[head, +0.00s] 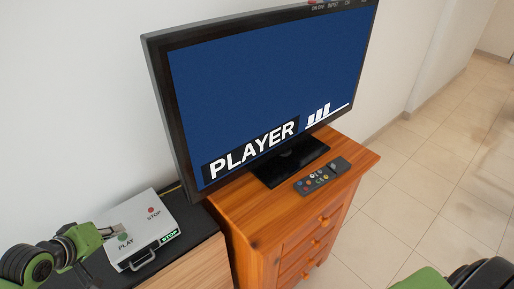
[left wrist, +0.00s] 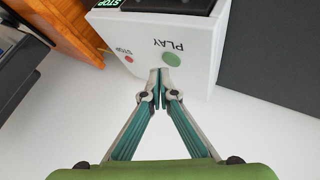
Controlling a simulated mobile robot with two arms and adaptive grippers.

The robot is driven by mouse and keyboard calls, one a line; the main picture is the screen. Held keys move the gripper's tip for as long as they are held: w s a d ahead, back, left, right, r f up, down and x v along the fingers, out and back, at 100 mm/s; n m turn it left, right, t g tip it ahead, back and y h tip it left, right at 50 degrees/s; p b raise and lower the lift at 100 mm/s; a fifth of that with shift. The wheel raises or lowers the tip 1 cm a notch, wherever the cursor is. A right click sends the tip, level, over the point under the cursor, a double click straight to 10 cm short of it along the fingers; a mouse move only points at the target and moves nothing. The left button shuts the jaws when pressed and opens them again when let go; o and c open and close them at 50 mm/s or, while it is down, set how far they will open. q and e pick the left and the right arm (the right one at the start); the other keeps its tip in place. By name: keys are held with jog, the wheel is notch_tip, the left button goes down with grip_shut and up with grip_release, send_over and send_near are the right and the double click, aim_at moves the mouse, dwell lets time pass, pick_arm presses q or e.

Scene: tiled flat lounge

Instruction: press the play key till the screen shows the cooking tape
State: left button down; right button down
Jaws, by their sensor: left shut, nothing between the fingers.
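The white player (head: 155,225) sits on a black-topped cabinet at the lower left. Its green play key (head: 123,238) and red stop key (head: 150,210) are on top, and its small display (head: 169,238) reads STOP in green. The TV screen (head: 265,95) is blue with the word PLAYER and white bars, with no cooking picture. My left gripper (head: 119,229) is shut and empty beside the play key. In the left wrist view its fingertips (left wrist: 160,76) are just beside the green play key (left wrist: 172,59); I cannot tell whether they touch it.
The TV stands on an orange wooden chest (head: 250,207) with drawers. A dark remote (head: 314,180) and a small dark object (head: 340,164) lie in front of the TV. A white wall is behind. Tiled floor (head: 440,170) is clear at right. Part of my right arm shows at lower right.

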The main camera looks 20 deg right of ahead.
pick_arm(q)
jog(key=shift+f, duration=0.15)
dwell(0.4)
jog(key=shift+f, duration=0.3)
jog(key=shift+f, duration=0.15)
dwell(0.5)
jog(key=shift+p, duration=0.4)
jog(key=shift+r+p, duration=0.65)
jog(key=shift+p, duration=0.25)
